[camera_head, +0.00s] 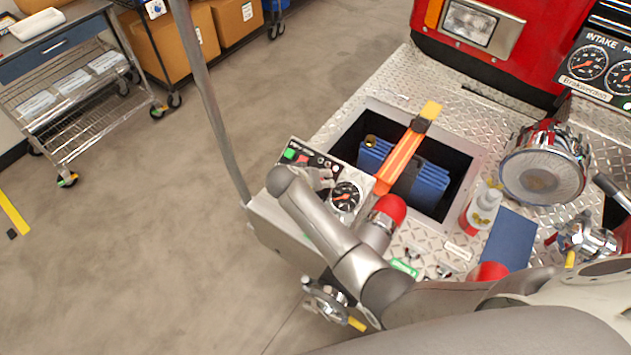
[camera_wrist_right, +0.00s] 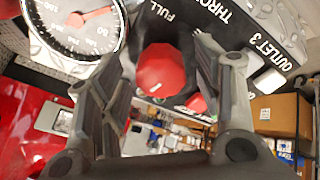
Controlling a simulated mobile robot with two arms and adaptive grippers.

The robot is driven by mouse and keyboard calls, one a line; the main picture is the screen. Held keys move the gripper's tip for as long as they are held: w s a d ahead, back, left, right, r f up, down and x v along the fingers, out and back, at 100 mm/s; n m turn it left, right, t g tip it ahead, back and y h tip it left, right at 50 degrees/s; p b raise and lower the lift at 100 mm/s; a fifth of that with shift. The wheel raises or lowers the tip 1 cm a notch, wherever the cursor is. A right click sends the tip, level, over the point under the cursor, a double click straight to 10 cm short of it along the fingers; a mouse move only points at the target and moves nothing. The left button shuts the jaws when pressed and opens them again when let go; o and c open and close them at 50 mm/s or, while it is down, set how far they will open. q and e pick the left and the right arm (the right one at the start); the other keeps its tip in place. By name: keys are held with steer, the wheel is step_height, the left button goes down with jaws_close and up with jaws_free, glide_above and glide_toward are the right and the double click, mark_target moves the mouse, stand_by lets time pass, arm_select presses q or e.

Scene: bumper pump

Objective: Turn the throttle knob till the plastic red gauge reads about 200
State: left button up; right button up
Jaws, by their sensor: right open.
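The red throttle knob (camera_wrist_right: 163,72) shows in the right wrist view, beside printed "THRO..." and "FULL" lettering. My right gripper (camera_wrist_right: 166,55) is open, with its fingers on either side of the knob; I cannot tell whether they touch it. A round gauge with a red needle (camera_wrist_right: 74,22) is at the upper left of that view, partly cut off. In the head view my right gripper (camera_head: 318,178) is over the control panel (camera_head: 298,153) and hides the knob. A gauge (camera_head: 345,197) shows just right of it. My left gripper is not in view.
Right of the panel is an open bay (camera_head: 452,157) with blue items and an orange strap (camera_head: 400,160). A red-capped fitting (camera_head: 390,208) stands close to my right arm. A chrome cap (camera_head: 543,170) is farther right.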

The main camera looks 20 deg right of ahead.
step_height(320, 180, up, 10)
stand_by(0.6)
steer(key=shift+f, duration=0.1)
